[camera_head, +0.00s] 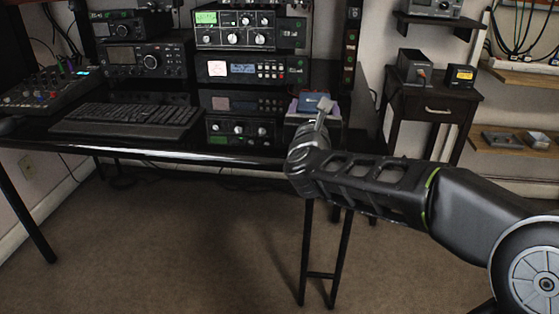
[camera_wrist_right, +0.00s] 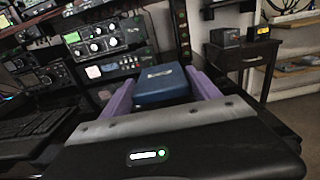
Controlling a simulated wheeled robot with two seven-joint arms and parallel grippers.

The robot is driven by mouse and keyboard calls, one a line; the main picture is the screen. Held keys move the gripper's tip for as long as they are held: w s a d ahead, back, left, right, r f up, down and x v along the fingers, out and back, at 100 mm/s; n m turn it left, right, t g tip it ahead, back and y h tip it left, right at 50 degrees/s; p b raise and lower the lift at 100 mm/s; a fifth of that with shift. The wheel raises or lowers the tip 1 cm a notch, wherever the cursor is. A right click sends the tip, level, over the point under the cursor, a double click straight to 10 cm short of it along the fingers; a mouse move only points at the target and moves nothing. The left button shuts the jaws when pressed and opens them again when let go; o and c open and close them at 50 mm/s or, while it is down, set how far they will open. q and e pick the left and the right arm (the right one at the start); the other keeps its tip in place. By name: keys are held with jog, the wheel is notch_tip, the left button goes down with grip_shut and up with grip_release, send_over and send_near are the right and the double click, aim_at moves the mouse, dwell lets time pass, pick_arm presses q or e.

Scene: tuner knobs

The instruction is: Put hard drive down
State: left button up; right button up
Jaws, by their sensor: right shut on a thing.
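The hard drive is a small dark blue box (camera_wrist_right: 162,84) between the two purple fingers of my right gripper (camera_wrist_right: 160,78) in the right wrist view. The gripper is shut on it. In the head view my right gripper (camera_head: 312,107) is at the right end of the black desk (camera_head: 200,150), with the blue drive (camera_head: 318,101) showing between its fingers. The wrist hides part of the desk there, and I cannot tell whether the drive touches a surface. My left gripper is not in view.
A black keyboard (camera_head: 128,119), a mixer (camera_head: 45,90) and stacked radio units (camera_head: 240,69) crowd the desk. A dark side table (camera_head: 433,110) to the right holds two small boxes. Wooden wall shelves (camera_head: 520,141) stand further right. The carpet in front is clear.

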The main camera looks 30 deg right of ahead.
jog(key=shift+s+d, duration=0.1)
jog(key=shift+d, duration=0.15)
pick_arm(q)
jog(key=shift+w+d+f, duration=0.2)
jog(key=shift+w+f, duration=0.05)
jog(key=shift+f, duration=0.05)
pick_arm(e)
jog(key=shift+d+r, duration=0.1)
jog(key=shift+r, duration=0.05)
